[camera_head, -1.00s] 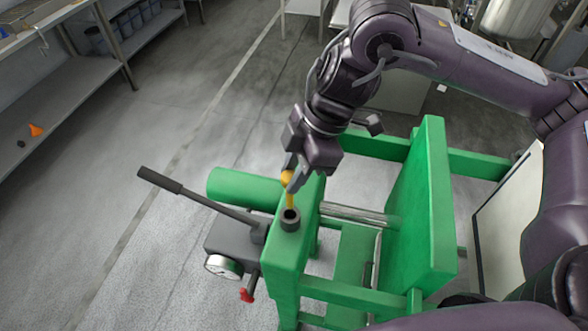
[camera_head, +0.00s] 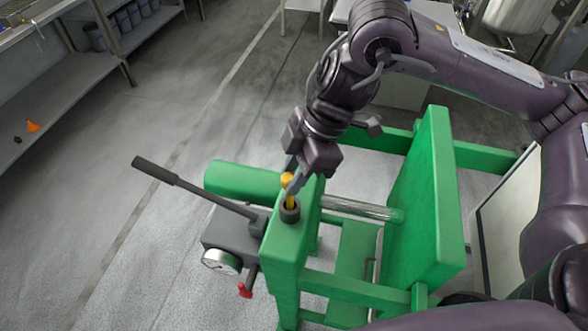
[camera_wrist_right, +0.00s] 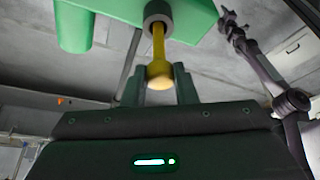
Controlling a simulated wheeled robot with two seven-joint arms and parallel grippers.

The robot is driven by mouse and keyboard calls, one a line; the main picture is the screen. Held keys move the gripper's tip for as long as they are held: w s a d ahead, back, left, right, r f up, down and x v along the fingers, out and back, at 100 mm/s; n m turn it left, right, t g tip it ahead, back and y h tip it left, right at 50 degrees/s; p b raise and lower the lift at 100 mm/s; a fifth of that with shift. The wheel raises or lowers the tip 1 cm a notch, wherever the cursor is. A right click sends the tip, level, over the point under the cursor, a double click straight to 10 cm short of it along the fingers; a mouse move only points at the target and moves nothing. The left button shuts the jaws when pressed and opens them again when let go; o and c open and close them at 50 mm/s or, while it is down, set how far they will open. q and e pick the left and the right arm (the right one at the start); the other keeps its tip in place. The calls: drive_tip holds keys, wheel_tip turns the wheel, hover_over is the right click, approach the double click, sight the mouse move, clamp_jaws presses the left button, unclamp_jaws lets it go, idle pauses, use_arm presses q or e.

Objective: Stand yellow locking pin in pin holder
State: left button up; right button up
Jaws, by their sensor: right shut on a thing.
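The yellow locking pin (camera_head: 289,190) is upright, its round knob up and its lower end inside the dark ring-shaped pin holder (camera_head: 290,212) on top of the green frame. My right gripper (camera_head: 291,182) is at the knob, shut on the pin. In the right wrist view the pin (camera_wrist_right: 158,50) runs from the knob between my fingers (camera_wrist_right: 160,82) into the grey ring of the holder (camera_wrist_right: 157,12). How deep the pin sits inside is hidden. My left gripper is not in view.
The green press frame (camera_head: 415,200) has a black lever (camera_head: 190,190), a gauge (camera_head: 221,261) and a red valve handle (camera_head: 244,290) at its left. Shelves (camera_head: 60,95) stand at the far left. The floor between is clear.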

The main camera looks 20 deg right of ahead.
drive_tip(key=shift+f+b, duration=0.65)
drive_tip(key=shift+f, duration=0.45)
drive_tip(key=o, duration=1.1)
drive_tip(key=shift+c, duration=0.2)
drive_tip(key=p+v, duration=0.1)
drive_tip(key=v, duration=0.6)
drive_tip(key=shift+d+r, duration=0.2)
drive_tip(key=shift+r, duration=0.15)
drive_tip(key=shift+f, duration=0.1)
